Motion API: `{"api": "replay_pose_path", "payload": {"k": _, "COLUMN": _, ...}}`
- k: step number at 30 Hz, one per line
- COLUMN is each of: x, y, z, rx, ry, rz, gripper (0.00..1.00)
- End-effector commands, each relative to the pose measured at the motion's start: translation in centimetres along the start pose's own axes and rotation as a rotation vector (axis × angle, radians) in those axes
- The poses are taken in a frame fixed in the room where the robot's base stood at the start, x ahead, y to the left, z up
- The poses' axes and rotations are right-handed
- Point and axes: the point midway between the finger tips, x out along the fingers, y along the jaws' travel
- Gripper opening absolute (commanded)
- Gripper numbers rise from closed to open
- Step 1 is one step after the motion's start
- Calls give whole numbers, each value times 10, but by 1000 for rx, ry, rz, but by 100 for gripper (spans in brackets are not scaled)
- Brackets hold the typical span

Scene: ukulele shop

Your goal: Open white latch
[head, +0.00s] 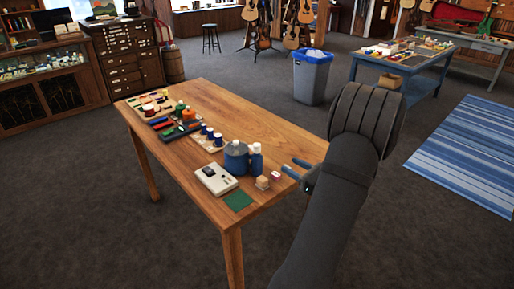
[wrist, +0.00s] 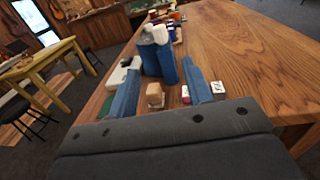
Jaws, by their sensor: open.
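I cannot make out a white latch for certain in either view. A white box-shaped device (head: 216,179) lies near the front left edge of the wooden table (head: 265,130); part of it shows behind the left finger in the wrist view (wrist: 118,76). A small white block with dark marks (wrist: 217,87) sits right of the fingers in the wrist view; the head view shows a small white and pink block (head: 275,176). My gripper (head: 291,168) has blue fingers spread apart and empty, over the table's right edge. The fingers also show in the wrist view (wrist: 160,68).
A blue jug (head: 236,158) and a blue bottle (head: 256,159) stand close by the fingers. A small wooden block (head: 262,183) and a green square (head: 239,200) lie in front. The table's far right is clear.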

Motion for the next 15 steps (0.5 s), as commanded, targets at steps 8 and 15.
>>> {"api": "replay_pose_path", "payload": {"k": 8, "x": 53, "y": 2, "z": 0, "rx": 0, "ry": -1, "rz": 5, "gripper": 46}}
{"api": "replay_pose_path", "payload": {"k": 15, "x": 106, "y": 2, "z": 0, "rx": -1, "ry": -1, "rz": 4, "gripper": 46}}
